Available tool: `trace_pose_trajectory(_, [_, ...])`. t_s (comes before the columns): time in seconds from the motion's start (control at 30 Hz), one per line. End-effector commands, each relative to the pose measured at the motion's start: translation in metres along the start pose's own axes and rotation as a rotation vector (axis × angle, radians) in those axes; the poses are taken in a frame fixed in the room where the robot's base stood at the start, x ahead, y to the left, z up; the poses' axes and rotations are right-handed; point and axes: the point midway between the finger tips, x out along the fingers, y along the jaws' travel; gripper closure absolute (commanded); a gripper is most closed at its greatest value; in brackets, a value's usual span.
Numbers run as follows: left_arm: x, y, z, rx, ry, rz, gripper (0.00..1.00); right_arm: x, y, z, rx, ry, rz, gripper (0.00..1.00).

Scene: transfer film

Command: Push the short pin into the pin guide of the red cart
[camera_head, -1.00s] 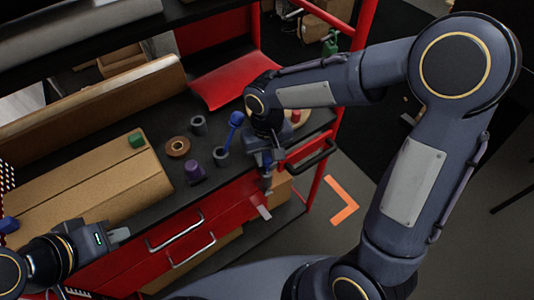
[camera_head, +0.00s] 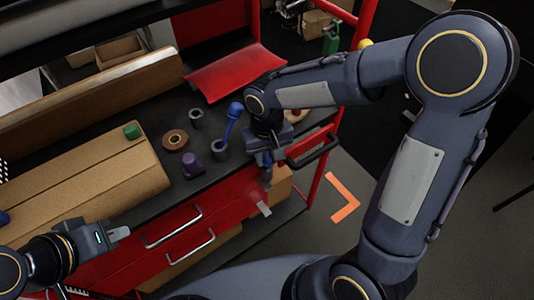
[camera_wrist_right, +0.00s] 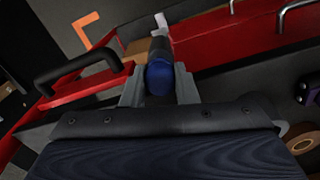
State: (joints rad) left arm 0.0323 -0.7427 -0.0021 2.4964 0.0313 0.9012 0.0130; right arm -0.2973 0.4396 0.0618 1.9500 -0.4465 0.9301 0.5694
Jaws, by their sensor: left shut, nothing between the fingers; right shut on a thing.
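My right gripper (camera_head: 266,182) is shut on a dark pin with a blue rounded end (camera_wrist_right: 160,76), beside the front right corner of the red cart (camera_head: 225,205). In the right wrist view the pin is between the two grey fingers (camera_wrist_right: 159,88), blue end toward the camera. A small pale metal piece (camera_head: 264,209) shows just below the gripper. I cannot tell whether it is the pin guide or whether the pin touches it. A longer blue-headed pin (camera_head: 234,111) stands in a grey holder (camera_head: 220,149). My left gripper (camera_head: 119,233) is shut and empty at the lower left.
On the dark cart top are a brown tape roll (camera_head: 175,140), a purple object (camera_head: 192,163), a grey ring (camera_head: 196,118) and a cardboard box (camera_head: 85,185) with a green piece (camera_head: 132,131). A black handle (camera_head: 314,151) sticks out at the right. An orange floor mark (camera_head: 345,198) is on open floor.

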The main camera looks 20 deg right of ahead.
Motion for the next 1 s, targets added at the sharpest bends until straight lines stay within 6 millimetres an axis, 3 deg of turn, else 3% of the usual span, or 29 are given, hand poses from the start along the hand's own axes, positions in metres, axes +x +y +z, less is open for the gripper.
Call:
trace_pose_trajectory(0.37, [0.009,-0.004,0.005,0.000,0.000,0.000,1.00,0.013,0.000,0.000,0.000,0.000,0.000,0.96])
trace_pose_trajectory(0.4, [0.009,-0.004,0.004,0.000,0.000,0.000,1.00,0.012,0.000,0.000,0.000,0.000,0.000,0.71])
trace_pose_trajectory(0.6, [0.008,-0.004,0.004,0.000,0.000,0.000,1.00,0.012,0.000,0.000,0.000,0.000,0.000,0.48])
trace_pose_trajectory(0.87, [0.008,-0.004,0.004,0.000,0.000,0.000,1.00,0.011,0.000,0.000,0.000,0.001,-0.001,0.48])
trace_pose_trajectory(1.0, [0.008,-0.004,0.004,0.000,0.000,0.000,1.00,0.001,0.000,-0.001,0.000,0.005,-0.001,0.48])
